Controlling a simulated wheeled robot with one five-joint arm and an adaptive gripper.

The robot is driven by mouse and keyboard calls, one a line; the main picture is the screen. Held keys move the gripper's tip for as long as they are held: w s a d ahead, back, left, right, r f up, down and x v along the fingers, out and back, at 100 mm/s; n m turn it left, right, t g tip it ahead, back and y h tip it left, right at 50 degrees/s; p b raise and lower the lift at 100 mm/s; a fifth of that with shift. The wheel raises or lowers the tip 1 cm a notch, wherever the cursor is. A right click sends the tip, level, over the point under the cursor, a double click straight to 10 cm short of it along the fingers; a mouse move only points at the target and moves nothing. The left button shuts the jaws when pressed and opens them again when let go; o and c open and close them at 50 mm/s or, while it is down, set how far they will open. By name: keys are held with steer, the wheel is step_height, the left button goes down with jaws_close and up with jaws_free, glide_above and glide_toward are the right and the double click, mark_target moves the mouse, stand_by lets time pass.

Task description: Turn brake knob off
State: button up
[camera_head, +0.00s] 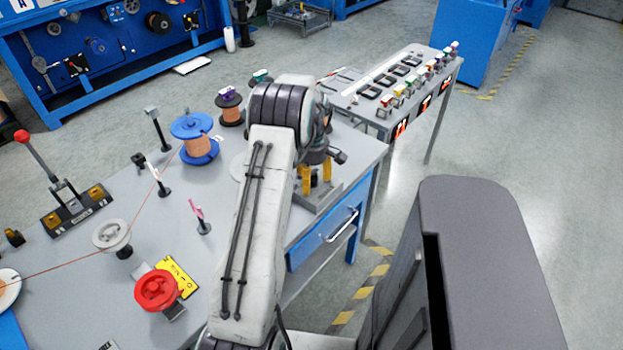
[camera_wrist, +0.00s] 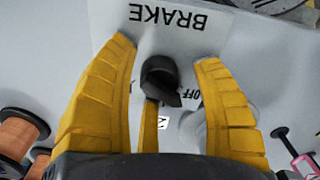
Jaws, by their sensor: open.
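The black brake knob (camera_wrist: 160,80) sits on a light plate marked BRAKE (camera_wrist: 185,20) in the wrist view. The lettering appears upside down, and part of an OFF label (camera_wrist: 195,98) shows to the right of the knob. My gripper (camera_wrist: 163,52) is open, with one yellow finger on each side of the knob and visible gaps between. In the head view my gripper (camera_head: 318,182) points down over a grey box (camera_head: 318,203) at the right edge of the table. The knob is hidden there behind the gripper and arm.
The grey table (camera_head: 235,160) holds a blue-flanged copper spool (camera_head: 198,148), a red wheel (camera_head: 157,289) and a lever with a red ball (camera_head: 22,136). A row of colored buttons (camera_head: 410,88) stands on a bench behind. A blue drawer (camera_head: 325,237) is below the table edge.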

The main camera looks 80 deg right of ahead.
mark_target(312, 175)
step_height(312, 175, up, 12)
stand_by(0.7)
stand_by(0.8)
